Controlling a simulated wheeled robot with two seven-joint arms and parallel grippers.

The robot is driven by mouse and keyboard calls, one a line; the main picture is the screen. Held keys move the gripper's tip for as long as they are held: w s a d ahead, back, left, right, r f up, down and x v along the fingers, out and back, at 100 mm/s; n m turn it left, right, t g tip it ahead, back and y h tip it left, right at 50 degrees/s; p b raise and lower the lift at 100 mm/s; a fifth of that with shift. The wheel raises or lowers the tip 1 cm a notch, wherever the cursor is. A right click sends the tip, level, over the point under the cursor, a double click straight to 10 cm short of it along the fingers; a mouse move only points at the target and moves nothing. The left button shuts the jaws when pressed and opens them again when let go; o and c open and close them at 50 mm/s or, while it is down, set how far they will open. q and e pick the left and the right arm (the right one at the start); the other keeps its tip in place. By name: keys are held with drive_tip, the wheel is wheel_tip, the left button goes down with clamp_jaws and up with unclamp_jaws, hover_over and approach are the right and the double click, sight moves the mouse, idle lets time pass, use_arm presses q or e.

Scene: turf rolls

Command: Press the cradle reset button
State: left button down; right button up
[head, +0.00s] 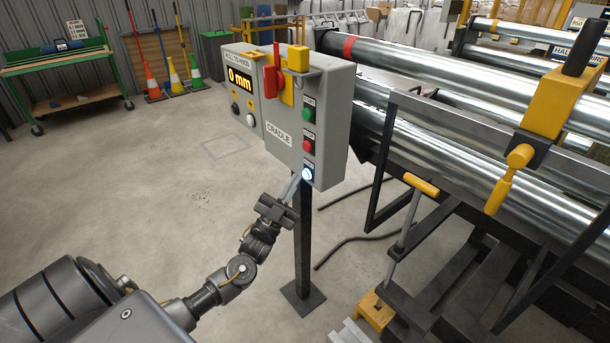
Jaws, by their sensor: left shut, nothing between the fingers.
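The grey cradle control box (318,125) stands on a dark post and carries a "CRADLE" label. Its right part has a green button (308,110), a red button (307,146) and, lowest, a blue-white button (307,174) that looks lit; the label above this one is too small to read. My left gripper (297,178) is shut and empty, pointing up, with its fingertips right beside the lowest button. I cannot tell whether they touch it. My right gripper is not in view.
Large steel rollers (430,85) and a dark cradle frame (440,215) fill the right side. A yellow-handled lever (421,185) stands right of the post (304,235). Hoses (355,238) lie on the floor. Cones and a green cart (62,67) stand far left. The floor between is clear.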

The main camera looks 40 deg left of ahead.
use_arm(q)
drive_tip(key=shift+w, duration=0.1)
idle(0.5)
drive_tip(key=shift+w+d, duration=0.1)
drive_tip(key=shift+w, duration=0.2)
drive_tip(key=shift+w+d, duration=0.15)
drive_tip(key=shift+w, duration=0.25)
idle(0.6)
drive_tip(key=shift+s, duration=0.15)
drive_tip(key=shift+s+a, duration=0.25)
drive_tip(key=shift+s, duration=0.4)
drive_tip(key=s, duration=0.1)
drive_tip(key=s+a+p, duration=0.1)
drive_tip(key=s, duration=0.1)
drive_tip(key=s+p, duration=0.1)
drive_tip(key=shift+s+a, duration=0.25)
drive_tip(key=shift+s, duration=0.15)
